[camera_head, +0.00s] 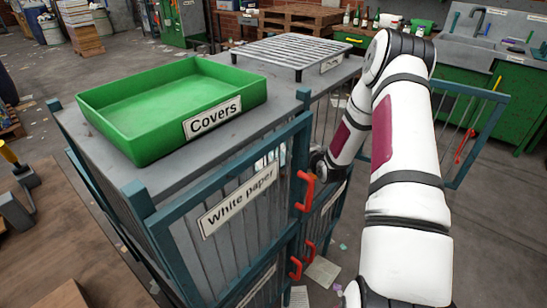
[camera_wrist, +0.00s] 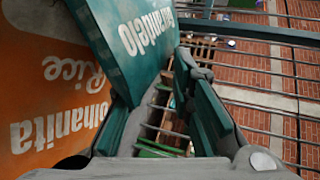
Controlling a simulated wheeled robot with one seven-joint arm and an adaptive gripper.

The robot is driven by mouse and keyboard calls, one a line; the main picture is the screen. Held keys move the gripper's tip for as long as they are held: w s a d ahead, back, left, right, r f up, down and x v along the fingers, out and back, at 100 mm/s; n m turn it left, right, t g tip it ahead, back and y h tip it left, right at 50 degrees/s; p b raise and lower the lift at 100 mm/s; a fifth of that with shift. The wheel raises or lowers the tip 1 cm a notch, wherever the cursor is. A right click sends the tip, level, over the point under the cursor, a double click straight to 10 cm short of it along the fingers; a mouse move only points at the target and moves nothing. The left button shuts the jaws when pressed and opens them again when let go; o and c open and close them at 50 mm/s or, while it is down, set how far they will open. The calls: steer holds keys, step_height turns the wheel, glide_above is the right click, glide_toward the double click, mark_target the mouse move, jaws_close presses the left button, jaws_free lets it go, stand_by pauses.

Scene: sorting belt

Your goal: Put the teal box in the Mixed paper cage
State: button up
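A teal box (camera_wrist: 125,42) with pale upside-down lettering shows in the wrist view, its lower end close to the left finger of my gripper (camera_wrist: 172,95). My gripper's fingers are apart, with a gap showing between them. I cannot tell whether the left finger touches the box. In the head view my gripper and the teal box are hidden behind the cages. No Mixed paper label is readable. A second cage (camera_head: 333,197) with an unreadable label stands beyond the White paper cage (camera_head: 190,235). A barred door (camera_head: 470,125) stands swung open at the right.
An orange box (camera_wrist: 45,95) with "Rice" lettering fills the wrist view's left side. A green Covers tray (camera_head: 165,105) and a slatted rack (camera_head: 290,50) sit on the cage tops. Red latches (camera_head: 305,190) project from the cage front. Metal bars (camera_wrist: 275,95) are at the wrist view's right.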

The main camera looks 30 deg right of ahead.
steer(key=shift+p+v, duration=0.5)
steer(key=shift+v, duration=0.55)
steer(key=shift+f, duration=0.1)
step_height(320, 180, up, 7)
steer(key=s+p, duration=0.2)
steer(key=p, duration=0.3)
steer(key=shift+s+a+p, duration=0.3)
steer(key=shift+s+p, duration=0.05)
